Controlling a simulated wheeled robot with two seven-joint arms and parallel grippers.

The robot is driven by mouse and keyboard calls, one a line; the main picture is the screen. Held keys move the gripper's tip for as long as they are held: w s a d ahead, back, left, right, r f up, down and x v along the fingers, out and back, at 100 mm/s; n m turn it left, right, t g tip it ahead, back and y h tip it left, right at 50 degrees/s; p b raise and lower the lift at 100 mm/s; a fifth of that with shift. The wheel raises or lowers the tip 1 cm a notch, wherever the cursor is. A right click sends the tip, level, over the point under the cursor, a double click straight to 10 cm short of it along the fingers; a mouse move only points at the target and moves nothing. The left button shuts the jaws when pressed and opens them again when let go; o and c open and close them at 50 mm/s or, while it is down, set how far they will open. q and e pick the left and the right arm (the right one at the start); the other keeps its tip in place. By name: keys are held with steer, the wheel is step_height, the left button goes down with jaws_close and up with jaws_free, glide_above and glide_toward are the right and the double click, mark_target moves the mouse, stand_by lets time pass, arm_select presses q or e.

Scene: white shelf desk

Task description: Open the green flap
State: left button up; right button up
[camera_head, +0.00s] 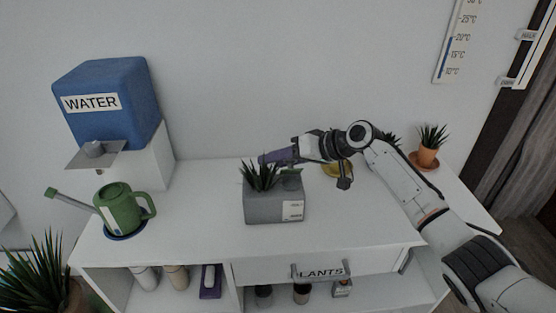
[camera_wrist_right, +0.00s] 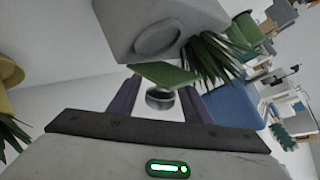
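The grey planter box (camera_head: 274,208) stands on the desk top, with a spiky plant (camera_head: 261,175) at its left. The small green flap (camera_head: 291,178) is at the box's upper right, partly hidden by my gripper in the head view. In the right wrist view the green flap (camera_wrist_right: 165,76) shows just beyond my fingertips, beside a round recess (camera_wrist_right: 158,38) in the grey box. My right gripper (camera_wrist_right: 158,92) has its purple fingers apart, with a dark round thing (camera_wrist_right: 160,98) visible between them. I cannot tell whether a finger touches the flap. My left gripper is not in view.
A green watering can (camera_head: 120,208) and a blue water tank (camera_head: 108,100) stand at the left. A potted plant (camera_head: 427,148) is at the back right, and a yellow pot (camera_head: 337,170) is behind my right arm. The desk front middle is clear.

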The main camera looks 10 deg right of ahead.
steer(key=v, duration=1)
steer(key=shift+s+r, duration=0.1)
steer(key=shift+s, duration=0.1)
